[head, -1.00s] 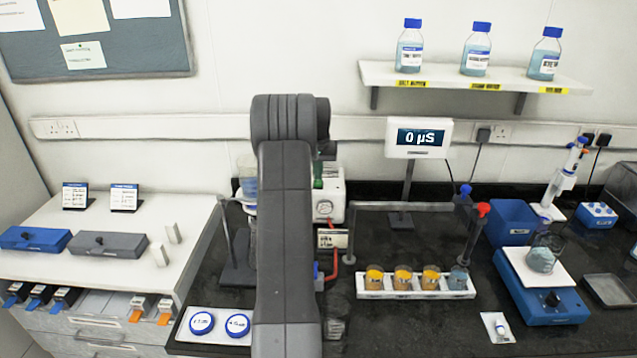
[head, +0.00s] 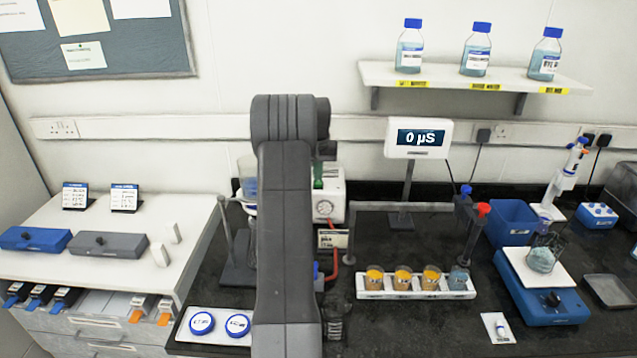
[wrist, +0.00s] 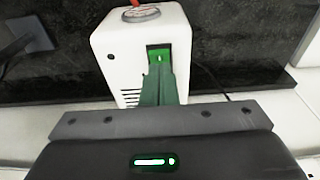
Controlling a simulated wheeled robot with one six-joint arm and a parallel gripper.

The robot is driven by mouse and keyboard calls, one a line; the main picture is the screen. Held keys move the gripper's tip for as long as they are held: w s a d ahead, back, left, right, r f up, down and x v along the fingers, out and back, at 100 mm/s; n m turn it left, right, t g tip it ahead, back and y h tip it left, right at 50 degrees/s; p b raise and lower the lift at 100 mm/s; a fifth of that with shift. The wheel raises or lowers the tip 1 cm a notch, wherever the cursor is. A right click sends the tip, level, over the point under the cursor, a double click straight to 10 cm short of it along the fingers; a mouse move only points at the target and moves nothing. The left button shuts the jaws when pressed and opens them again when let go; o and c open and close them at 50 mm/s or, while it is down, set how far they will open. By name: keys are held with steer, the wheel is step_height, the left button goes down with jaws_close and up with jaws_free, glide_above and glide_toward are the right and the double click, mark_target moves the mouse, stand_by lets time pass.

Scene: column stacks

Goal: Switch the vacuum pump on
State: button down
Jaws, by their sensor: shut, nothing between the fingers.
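The vacuum pump is a white box with a round gauge, standing at the back of the bench behind my arm in the head view (head: 331,208). In the wrist view the white pump (wrist: 112,58) fills the upper middle, with side vents and a gauge on top. A lit green rocker switch (wrist: 158,54) in a dark frame sits on its face. My gripper (wrist: 159,78) is shut and empty, its green fingers with their tips just below or at the switch. I cannot tell whether they touch it.
A red hose (head: 334,265) runs down from the pump. A rack of cups (head: 416,294) stands right of my arm, under a grey rail. A display (head: 419,138) reads 0 µS. A blue balance (head: 541,290) is at the right. Two blue-lidded dishes (head: 202,323) lie front left.

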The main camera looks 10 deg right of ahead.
steer(key=shift+f+b, duration=0.45)
steer(key=shift+f, duration=0.4)
stand_by(1.0)
step_height(320, 180, up, 2)
steer(key=shift+r+p, duration=0.2)
steer(key=shift+p, duration=0.8)
steer(key=shift+r, duration=2.3)
steer(key=shift+f+b, duration=1.05)
steer(key=shift+f, duration=2.55)
steer(key=shift+r, duration=0.2)
steer(key=shift+r, duration=0.1)
